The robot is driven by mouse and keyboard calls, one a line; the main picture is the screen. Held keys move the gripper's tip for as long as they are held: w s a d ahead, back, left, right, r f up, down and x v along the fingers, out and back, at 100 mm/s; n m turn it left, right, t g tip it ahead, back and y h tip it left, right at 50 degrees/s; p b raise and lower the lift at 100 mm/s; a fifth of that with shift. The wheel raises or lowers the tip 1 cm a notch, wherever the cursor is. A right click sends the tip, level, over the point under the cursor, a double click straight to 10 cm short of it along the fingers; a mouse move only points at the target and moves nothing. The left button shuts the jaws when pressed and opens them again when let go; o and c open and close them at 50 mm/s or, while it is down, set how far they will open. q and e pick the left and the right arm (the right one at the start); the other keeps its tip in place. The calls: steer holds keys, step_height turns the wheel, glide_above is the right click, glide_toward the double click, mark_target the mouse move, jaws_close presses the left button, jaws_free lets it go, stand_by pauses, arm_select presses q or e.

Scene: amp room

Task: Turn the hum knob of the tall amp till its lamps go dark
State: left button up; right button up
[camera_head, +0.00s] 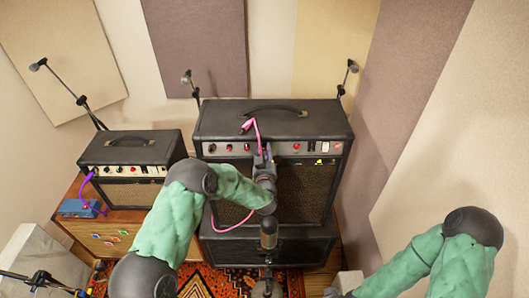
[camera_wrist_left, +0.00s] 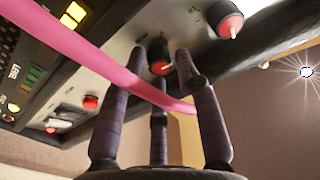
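The tall amp (camera_head: 210,125) stands in the middle of the head view, with knobs along its pale front panel. Small yellow lamps (camera_head: 320,161) glow on the right of that panel, and yellow lamps (camera_wrist_left: 75,12) are lit in the left wrist view. My left gripper (camera_head: 264,152) is at the panel. In the wrist view its dark fingers (camera_wrist_left: 160,62) stand parted around a red knob (camera_wrist_left: 159,68); I cannot tell whether they touch it. I cannot read a hum label. My right arm shows at the lower right, but I cannot see its gripper.
A pink cable (camera_head: 259,138) hangs down the amp's front and crosses the fingers in the wrist view (camera_wrist_left: 100,55). A microphone (camera_head: 268,233) stands in front of the amp. A smaller amp (camera_head: 130,148) is on a wooden cabinet at the left. Wall panels close in on the right.

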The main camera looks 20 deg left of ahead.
arm_select(q)
jaws_close()
steer(key=shift+a+f+m+h+b, duration=0.1)
steer(key=shift+m+h+b, duration=0.2)
steer(key=shift+m+b, duration=0.65)
steer(key=shift+r+m+h+b, duration=0.2)
steer(key=shift+m+h+b, duration=0.25)
steer(key=shift+m, duration=1.2)
jaws_free()
